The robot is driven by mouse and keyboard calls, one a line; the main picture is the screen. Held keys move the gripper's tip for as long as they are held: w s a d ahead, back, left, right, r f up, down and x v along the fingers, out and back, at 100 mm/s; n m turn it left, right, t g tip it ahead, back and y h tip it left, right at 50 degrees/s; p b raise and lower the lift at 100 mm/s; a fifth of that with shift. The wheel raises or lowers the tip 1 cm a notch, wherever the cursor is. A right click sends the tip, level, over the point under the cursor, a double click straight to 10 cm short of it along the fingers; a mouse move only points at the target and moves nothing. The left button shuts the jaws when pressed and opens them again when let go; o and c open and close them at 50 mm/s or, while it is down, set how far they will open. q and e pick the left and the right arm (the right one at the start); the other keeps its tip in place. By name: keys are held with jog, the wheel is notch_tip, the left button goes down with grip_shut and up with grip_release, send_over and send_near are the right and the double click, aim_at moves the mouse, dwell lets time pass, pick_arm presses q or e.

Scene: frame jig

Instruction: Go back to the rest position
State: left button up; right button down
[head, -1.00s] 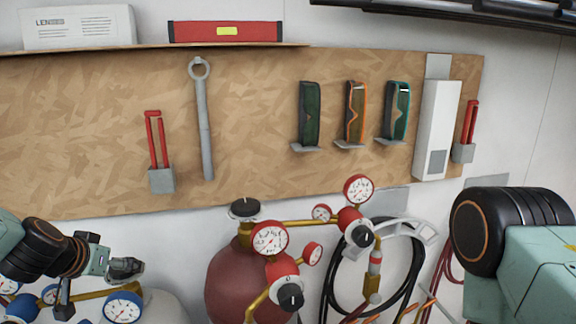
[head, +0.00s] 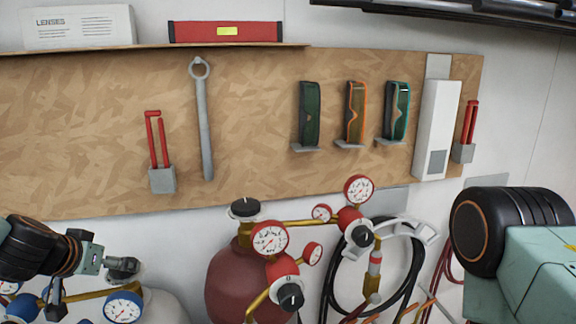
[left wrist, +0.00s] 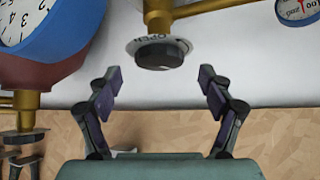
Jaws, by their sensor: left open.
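My left gripper (head: 122,268) is at the lower left of the head view, in front of the white wall and just above a blue-rimmed gauge (head: 123,307). In the left wrist view my left gripper (left wrist: 158,85) has its two fingers spread wide with nothing between them. A dark round valve knob (left wrist: 161,52) with an OPEN label shows beyond the fingertips, apart from them. My right arm shows at the right edge of the head view; its gripper is out of the picture.
A dark red gas cylinder (head: 232,282) with red gauges (head: 270,238) stands in the middle. A black hose (head: 330,275) hangs right of it. The wooden board (head: 100,100) behind holds a wrench (head: 204,120), goggles (head: 356,112) and red-handled tools (head: 157,140).

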pick_arm(q)
jog(key=shift+v, duration=2.1)
jog(key=x, duration=0.6)
jog(key=shift+w+f, duration=0.15)
jog(key=shift+f, duration=0.05)
jog(key=shift+w, duration=0.15)
jog(key=shift+m+h+b, duration=0.35)
jog(key=shift+m+h, duration=0.05)
jog(key=shift+m, duration=0.1)
jog(key=shift+a+m+h+b, duration=0.4)
jog(key=shift+m+h, duration=0.5)
jog(key=shift+m, duration=0.3)
jog(key=shift+w+m+g+h, duration=0.1)
jog(key=shift+m+g+h, duration=0.6)
jog(key=shift+m, duration=0.4)
jog(key=shift+a+m+h, duration=0.1)
jog(key=shift+m+h, duration=0.2)
jog(key=shift+s+a+r, duration=0.1)
jog(key=shift+s+r, duration=0.1)
jog(key=shift+s, duration=0.05)
